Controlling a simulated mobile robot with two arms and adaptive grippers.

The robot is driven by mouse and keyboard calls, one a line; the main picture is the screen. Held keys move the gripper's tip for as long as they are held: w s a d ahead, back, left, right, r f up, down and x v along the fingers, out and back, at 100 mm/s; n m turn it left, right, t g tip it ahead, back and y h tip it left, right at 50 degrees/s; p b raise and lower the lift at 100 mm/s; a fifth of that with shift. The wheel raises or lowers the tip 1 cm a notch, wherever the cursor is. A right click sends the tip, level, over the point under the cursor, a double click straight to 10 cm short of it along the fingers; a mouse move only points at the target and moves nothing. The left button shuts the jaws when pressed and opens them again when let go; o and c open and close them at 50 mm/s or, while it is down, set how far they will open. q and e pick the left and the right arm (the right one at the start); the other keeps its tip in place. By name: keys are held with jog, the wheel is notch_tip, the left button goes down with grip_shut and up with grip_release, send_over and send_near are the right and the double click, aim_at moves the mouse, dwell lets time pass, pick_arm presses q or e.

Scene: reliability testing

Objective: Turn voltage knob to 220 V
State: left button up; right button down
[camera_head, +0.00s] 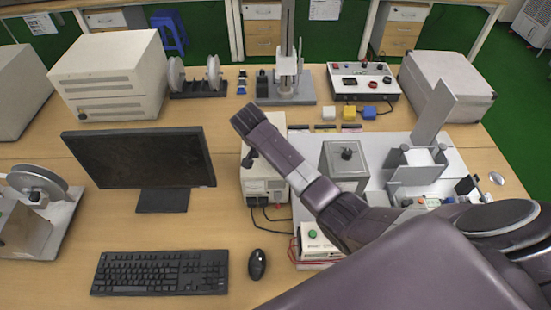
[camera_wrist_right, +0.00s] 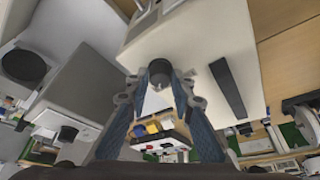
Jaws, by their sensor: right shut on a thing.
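A cream-white device box (camera_head: 263,176) stands on the table right of the monitor, partly covered by my right arm. In the right wrist view the box (camera_wrist_right: 205,42) fills the top, with a small dark knob (camera_wrist_right: 159,70) on it. I take this for the voltage knob; its scale and setting cannot be read. My right gripper (camera_wrist_right: 158,82) is shut on the dark knob, one finger on each side. In the head view the right gripper (camera_head: 249,157) shows only as a small dark part against the box. My left gripper is in neither view.
A monitor (camera_head: 140,158), keyboard (camera_head: 160,272) and mouse (camera_head: 257,264) are to the left and front. Cables (camera_head: 270,213) run below the device. A control panel (camera_head: 362,82) stands behind.

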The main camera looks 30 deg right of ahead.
jog(key=shift+m, duration=0.5)
jog(key=c, duration=1.7)
grip_release()
jog(key=v, duration=1.2)
jog(key=shift+w+a, duration=0.15)
jog(key=shift+w, duration=0.05)
